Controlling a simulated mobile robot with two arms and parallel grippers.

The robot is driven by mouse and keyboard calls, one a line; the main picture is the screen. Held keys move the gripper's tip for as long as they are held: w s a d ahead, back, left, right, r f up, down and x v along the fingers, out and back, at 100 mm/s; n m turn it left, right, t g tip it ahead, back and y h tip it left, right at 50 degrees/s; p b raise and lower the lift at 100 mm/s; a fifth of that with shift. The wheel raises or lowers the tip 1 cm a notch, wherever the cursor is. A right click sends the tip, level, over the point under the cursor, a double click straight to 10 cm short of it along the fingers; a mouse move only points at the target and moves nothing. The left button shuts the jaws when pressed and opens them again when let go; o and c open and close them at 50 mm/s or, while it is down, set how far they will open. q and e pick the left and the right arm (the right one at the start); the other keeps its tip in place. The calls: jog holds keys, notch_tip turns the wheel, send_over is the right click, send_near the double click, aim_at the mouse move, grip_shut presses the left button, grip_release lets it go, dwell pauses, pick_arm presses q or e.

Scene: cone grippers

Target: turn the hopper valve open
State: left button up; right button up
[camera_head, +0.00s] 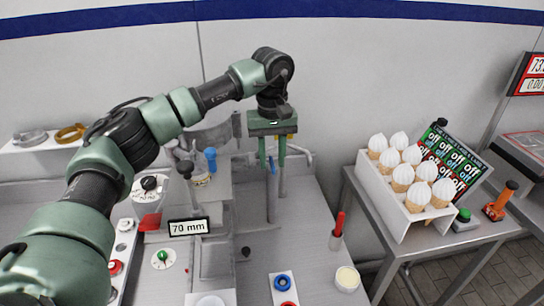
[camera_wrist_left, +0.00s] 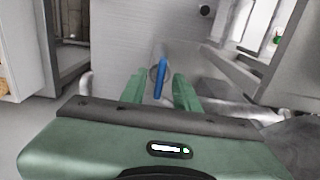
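A slim blue lever (camera_head: 273,165), which looks like the valve handle, hangs by grey metal parts near the wall. In the left wrist view the blue lever (camera_wrist_left: 160,78) stands between my green fingers, with a gap on each side. My left gripper (camera_head: 272,160) points down there and is open; it also shows in the left wrist view (camera_wrist_left: 159,88). I cannot tell how deep the lever sits between the fingers. A second blue-topped handle (camera_head: 210,158) stands to the left. The hopper is not clearly visible behind my left arm. My right gripper is not in view.
A "70 mm" display (camera_head: 189,227) stands left of centre on the counter. A red-handled tool in a cup (camera_head: 337,233) and a cream-coloured tub (camera_head: 347,279) are at the front right. A white rack (camera_head: 406,220) of several cones stands on the right table. The wall is close behind.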

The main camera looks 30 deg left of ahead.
pick_arm(q)
grip_shut()
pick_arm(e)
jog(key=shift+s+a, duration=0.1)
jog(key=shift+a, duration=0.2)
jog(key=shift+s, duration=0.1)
pick_arm(q)
jog(key=shift+n, duration=0.4)
jog(key=n, duration=0.3)
jog(key=shift+n, duration=0.4)
jog(key=n, duration=0.4)
jog(key=shift+n, duration=0.3)
jog(key=n, duration=0.5)
jog(key=shift+n, duration=1.8)
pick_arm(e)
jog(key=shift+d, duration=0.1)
